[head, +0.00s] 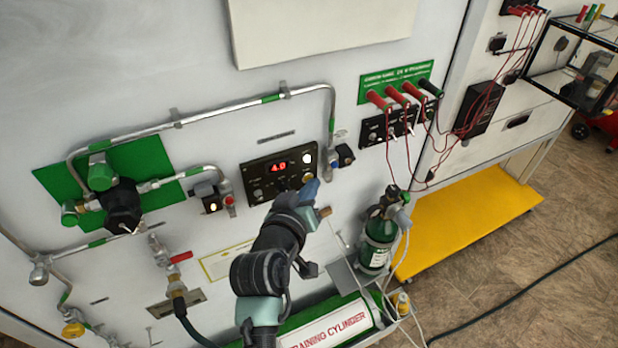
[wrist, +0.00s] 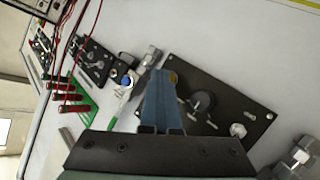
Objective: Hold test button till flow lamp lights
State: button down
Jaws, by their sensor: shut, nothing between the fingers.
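A black control panel (head: 280,172) with a red display reading about 4.0 is mounted on the white wall. In the wrist view, the panel (wrist: 225,112) shows a black knob (wrist: 203,102) and a pale round control (wrist: 238,130). My gripper (head: 312,187) has its blue fingers together and empty. In the wrist view, its fingertips (wrist: 158,76) overlap the panel's edge; I cannot tell whether they touch it. A blue button (wrist: 126,82) sits beside the fingers. I cannot read which parts are the test button and flow lamp.
Metal pipes (head: 225,112) and a black regulator (head: 122,205) project from the wall at left. Red plugs with cables (head: 395,95) stick out at upper right. A green cylinder (head: 378,245) stands at right, beside a yellow shelf (head: 470,220). A training cylinder (head: 325,325) lies below.

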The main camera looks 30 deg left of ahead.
jog(key=shift+s+d, duration=0.45)
jog(key=shift+d, duration=0.1)
jog(key=shift+p, duration=0.3)
jog(key=shift+s+d+p, duration=0.55)
jog(key=shift+s+d, duration=0.2)
jog(key=shift+d, duration=0.25)
jog(key=shift+s+d+p, duration=0.55)
jog(key=shift+s+d, duration=0.2)
jog(key=shift+d, duration=0.2)
jog(key=w+d+r+m+t+b, duration=0.2)
jog(key=d+r+t, duration=0.15)
jog(key=r, duration=0.85)
jog(key=w+d+r+m+t+b, duration=0.2)
jog(key=d+r+t, duration=0.15)
jog(key=r, duration=0.75)
jog(key=s+d+r+m+t+h+b, duration=0.1)
jog(key=s+d+r+t+b, duration=0.1)
jog(key=s+r, duration=0.5)
jog(key=s+d+r+m+t+h+b, duration=0.1)
jog(key=s+d+r+t, duration=0.3)
jog(key=r, duration=1)
jog(key=s+d+m, duration=0.1)
jog(key=s+d, duration=0.1)
jog(key=s, duration=0.1)
jog(key=shift+s+d+r+b, duration=0.15)
jog(key=shift+s+r+b, duration=0.1)
jog(key=shift+r+b, duration=0.15)
